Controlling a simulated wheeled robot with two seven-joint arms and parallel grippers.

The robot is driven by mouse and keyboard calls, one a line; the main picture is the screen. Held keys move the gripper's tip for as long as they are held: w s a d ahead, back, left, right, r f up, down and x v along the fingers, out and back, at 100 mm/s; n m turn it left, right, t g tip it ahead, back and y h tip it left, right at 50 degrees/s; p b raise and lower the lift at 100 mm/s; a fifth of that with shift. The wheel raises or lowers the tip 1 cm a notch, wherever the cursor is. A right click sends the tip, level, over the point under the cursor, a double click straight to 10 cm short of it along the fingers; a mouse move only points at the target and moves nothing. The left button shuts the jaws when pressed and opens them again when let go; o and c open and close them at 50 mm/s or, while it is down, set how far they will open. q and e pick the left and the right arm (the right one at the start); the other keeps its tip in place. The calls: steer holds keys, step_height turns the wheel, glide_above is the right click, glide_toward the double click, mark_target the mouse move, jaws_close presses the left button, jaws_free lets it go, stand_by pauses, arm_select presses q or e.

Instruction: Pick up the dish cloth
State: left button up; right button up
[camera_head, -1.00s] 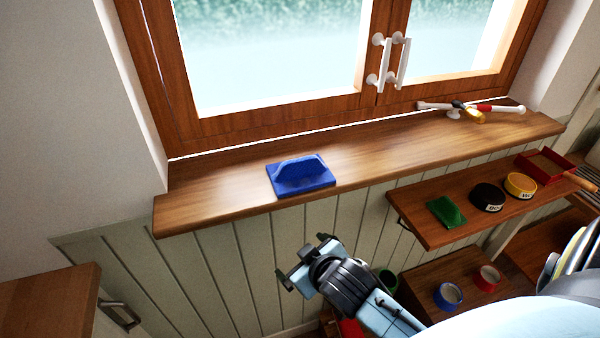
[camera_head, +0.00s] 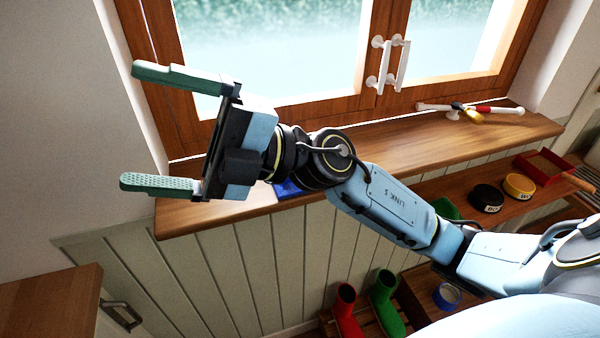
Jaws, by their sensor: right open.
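I cannot make out a dish cloth in this view. My right gripper (camera_head: 130,126) is wide open and empty, its two green fingers pointing left. It shows in front of the left end of the window sill (camera_head: 400,135) and the wall beside it. A blue block with a handle (camera_head: 287,189) lies on the sill, mostly hidden behind my right wrist. My left gripper is not in view.
White-handled tools (camera_head: 470,109) lie at the sill's right end. A lower shelf holds a green object (camera_head: 445,208), partly hidden by my arm, a black bowl (camera_head: 487,198), a yellow bowl (camera_head: 519,186) and a red tray (camera_head: 545,167).

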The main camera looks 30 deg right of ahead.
steer(key=w+d+f+n+g+h, duration=0.1)
steer(key=d+f+n+g+h, duration=0.15)
steer(key=f+h, duration=0.3)
steer(key=w+d+f+n+g+h, duration=0.1)
steer(key=f+n+h, duration=0.2)
steer(key=f+h, duration=0.25)
steer(key=w+d+r+m+t+h, duration=0.1)
steer(key=w+d+m+h, duration=0.2)
steer(key=d+h, duration=0.5)
steer(key=w+d+r+m+t+h, duration=0.15)
steer(key=d+h, duration=0.25)
steer(key=d, duration=0.7)
steer(key=shift+m, duration=0.3)
steer(key=shift+w+d+p+x, duration=0.15)
steer(key=shift+p+x, duration=0.15)
steer(key=shift+x, duration=2.05)
steer(key=shift+d+p+x, duration=0.15)
steer(key=shift+p+x, duration=0.1)
steer(key=shift+x, duration=2.1)
steer(key=shift+w+d+p+x, duration=0.15)
steer(key=shift+p+x, duration=0.15)
steer(key=shift+x, duration=2.1)
steer(key=shift+s+r, duration=0.1)
steer(key=c, duration=0.8)
